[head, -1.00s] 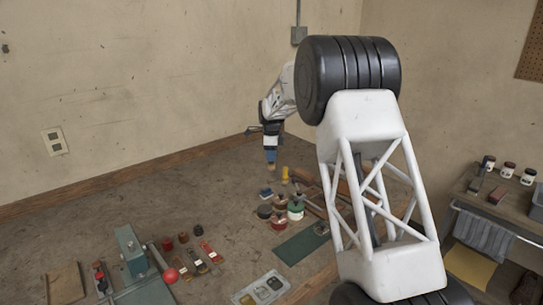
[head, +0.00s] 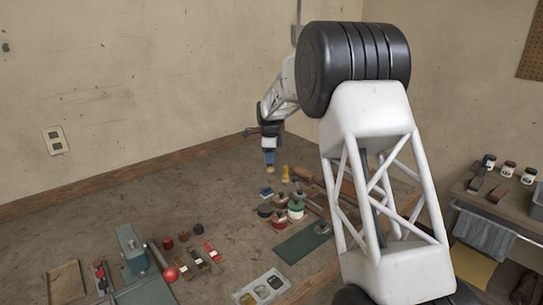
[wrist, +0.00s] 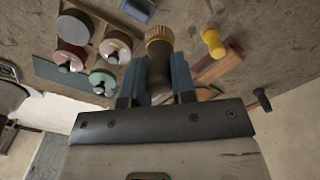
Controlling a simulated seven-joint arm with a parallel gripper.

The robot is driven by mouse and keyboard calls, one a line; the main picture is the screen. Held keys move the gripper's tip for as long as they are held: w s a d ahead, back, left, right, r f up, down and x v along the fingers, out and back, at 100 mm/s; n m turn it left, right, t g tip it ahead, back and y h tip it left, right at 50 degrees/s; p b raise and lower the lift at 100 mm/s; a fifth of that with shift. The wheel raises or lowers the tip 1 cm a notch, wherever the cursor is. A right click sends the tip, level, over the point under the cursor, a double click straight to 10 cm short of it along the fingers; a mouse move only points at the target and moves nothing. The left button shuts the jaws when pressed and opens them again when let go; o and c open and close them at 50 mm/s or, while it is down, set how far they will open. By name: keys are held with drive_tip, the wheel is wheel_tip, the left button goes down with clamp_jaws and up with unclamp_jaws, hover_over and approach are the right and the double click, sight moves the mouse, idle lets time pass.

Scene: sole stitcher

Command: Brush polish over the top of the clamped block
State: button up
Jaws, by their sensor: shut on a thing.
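My gripper (head: 269,158) hangs above the far right part of the bench in the head view. In the wrist view my gripper (wrist: 155,88) has its two blue-grey fingers shut on a brush with a dark handle and a round golden-tan end (wrist: 159,36). The brush's tan end (head: 270,170) points down in the head view, apart from the bench top. A green vise (head: 132,250) with a red ball handle stands at the front left, far from my gripper. I cannot clearly make out the clamped block in it.
Several round pots (head: 295,208) with knobbed lids stand on the bench near a dark green mat (head: 302,242). A small yellow piece (wrist: 213,42) stands beside the brush in the wrist view. A grey tray (head: 262,288) lies at the front. Bare bench lies left of the pots.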

drive_tip(key=s, duration=1.5)
drive_tip(key=shift+s+a, duration=0.15)
drive_tip(key=shift+s, duration=0.15)
drive_tip(key=shift+f, duration=2.85)
drive_tip(key=shift+f, duration=0.8)
idle(0.5)
drive_tip(key=shift+r, duration=0.1)
wheel_tip(320, 180, up, 7)
idle(1.1)
idle(0.5)
